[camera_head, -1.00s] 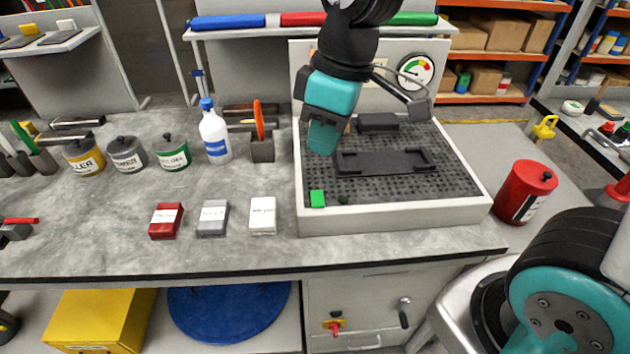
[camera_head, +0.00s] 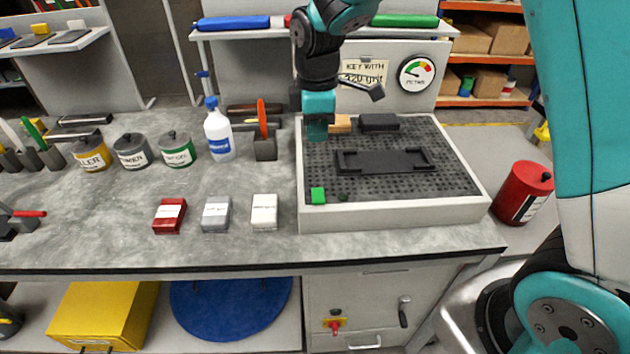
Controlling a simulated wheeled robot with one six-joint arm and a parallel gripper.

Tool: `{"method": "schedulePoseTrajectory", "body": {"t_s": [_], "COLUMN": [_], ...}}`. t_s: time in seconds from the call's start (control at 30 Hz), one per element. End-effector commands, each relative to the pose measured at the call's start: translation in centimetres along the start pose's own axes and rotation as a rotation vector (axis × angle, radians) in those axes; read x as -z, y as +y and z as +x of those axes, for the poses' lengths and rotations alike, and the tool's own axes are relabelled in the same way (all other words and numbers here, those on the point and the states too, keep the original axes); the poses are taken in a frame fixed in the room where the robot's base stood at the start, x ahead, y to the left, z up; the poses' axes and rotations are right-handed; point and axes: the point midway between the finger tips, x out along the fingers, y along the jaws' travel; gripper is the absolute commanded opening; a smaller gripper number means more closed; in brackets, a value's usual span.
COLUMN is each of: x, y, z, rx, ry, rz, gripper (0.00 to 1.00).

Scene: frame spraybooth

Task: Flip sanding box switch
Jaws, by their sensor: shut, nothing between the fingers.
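The sanding box (camera_head: 400,211) is a pale grey tray with a dark perforated bed on the right part of the bench, with an upright back panel (camera_head: 385,102). A small bright green block (camera_head: 318,195), which may be the switch, sits at its front left corner, with a small dark green knob (camera_head: 343,197) beside it. My gripper (camera_head: 317,134) is shut and empty, pointing down over the rear left of the bed, behind the green block and apart from it. A tan block (camera_head: 341,124) shows just right of the fingers. I cannot tell their height.
A dark frame (camera_head: 385,162) and a dark block (camera_head: 379,122) lie on the bed. A round gauge (camera_head: 416,74) is on the panel. A white bottle (camera_head: 218,134) and a holder (camera_head: 265,148) stand left; a red can (camera_head: 523,192) stands right. A lower cabinet carries a red knob (camera_head: 334,326).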

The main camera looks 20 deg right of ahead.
Motion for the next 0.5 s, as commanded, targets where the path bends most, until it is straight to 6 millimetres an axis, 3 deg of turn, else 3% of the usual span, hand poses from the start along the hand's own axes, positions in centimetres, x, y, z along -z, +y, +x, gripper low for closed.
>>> {"method": "schedulePoseTrajectory", "body": {"t_s": [0.5], "x": [-0.4], "y": [-0.1], "z": [9.8], "rx": [0.007], "ry": [-0.003], "rz": [0.006], "gripper": [0.00]}}
